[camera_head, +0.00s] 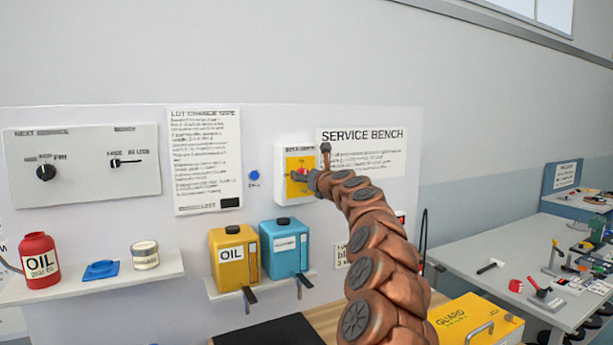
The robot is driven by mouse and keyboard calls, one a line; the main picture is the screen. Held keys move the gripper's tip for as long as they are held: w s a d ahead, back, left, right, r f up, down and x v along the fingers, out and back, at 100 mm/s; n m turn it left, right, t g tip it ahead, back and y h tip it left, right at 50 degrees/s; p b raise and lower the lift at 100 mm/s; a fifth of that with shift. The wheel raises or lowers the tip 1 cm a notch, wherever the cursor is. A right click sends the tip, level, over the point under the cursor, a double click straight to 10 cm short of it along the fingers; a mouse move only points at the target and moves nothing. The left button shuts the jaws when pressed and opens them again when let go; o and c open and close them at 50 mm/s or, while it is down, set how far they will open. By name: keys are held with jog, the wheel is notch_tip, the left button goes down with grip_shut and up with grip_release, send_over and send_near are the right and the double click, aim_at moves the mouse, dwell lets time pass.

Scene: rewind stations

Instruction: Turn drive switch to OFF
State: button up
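A white switch box (281,187) with a yellow panel hangs on the wall panel, left of the SERVICE BENCH sign. A small red part (303,171), seemingly the switch knob, shows on the yellow panel. The lettering above it is too small to read surely, and the knob's setting cannot be made out. My gripper (299,175) is right in front of the yellow panel, at the red part, and hides some of it. Whether it touches or grips the knob cannot be told. My copper-coloured arm comes up from the lower right.
Another panel with a black knob (46,172) and a lever (127,162) is at left. A blue button (254,175) sits left of the box. Yellow (233,257) and blue (286,249) canisters stand below. A yellow guard cover (474,322) and a tool table (466,238) are at right.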

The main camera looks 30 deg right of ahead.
jog(key=c, duration=0.9)
jog(key=shift+n, duration=0.4)
jog(key=n+b, duration=0.1)
jog(key=n, duration=0.4)
jog(key=n+b, duration=0.1)
jog(key=n, duration=0.1)
jog(key=shift+a+f+n, duration=0.1)
jog(key=shift+f+n, duration=0.1)
jog(key=shift+n, duration=0.1)
jog(key=shift+a+n+b, duration=0.1)
jog(key=shift+n+b, duration=2.05)
jog(key=shift+n, duration=1.85)
jog(key=shift+w, duration=0.1)
